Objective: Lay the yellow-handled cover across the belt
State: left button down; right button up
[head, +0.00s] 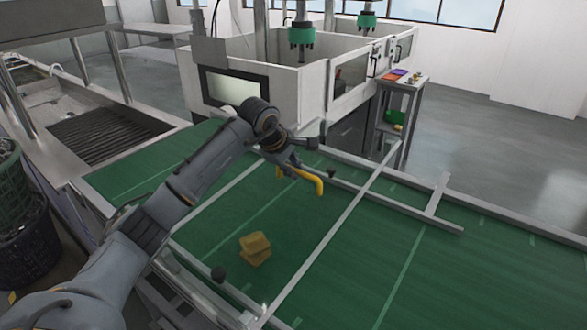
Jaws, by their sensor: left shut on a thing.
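The cover's yellow handle (312,180) shows over the green belt, right of the picture's middle. My left gripper (289,162) is shut on this handle, with its arm reaching in from the lower left. The cover's panel does not stand out clearly from the belt, so I cannot tell its outline or whether it touches the belt. The green belt (430,270) runs across the foreground, with pale lines and grey rails on it. My right gripper is not in view.
Two stacked yellow-brown blocks (255,240) lie on the belt below the handle. A grey rail (340,222) crosses the belt. A white machine housing (300,90) stands behind, with a small side table (402,80). Dark baskets (30,240) stand at the left.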

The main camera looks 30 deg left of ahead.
aim_at(297, 184)
pick_arm(q)
jog(key=shift+f+b, duration=1.15)
jog(key=shift+f, duration=0.2)
dwell(0.6)
jog(key=c, duration=1.3)
grip_release()
jog(key=shift+s+f, duration=0.1)
jog(key=shift+f, duration=0.15)
jog(key=v, duration=1.2)
jog(key=shift+r, duration=0.25)
jog(key=shift+f, duration=0.1)
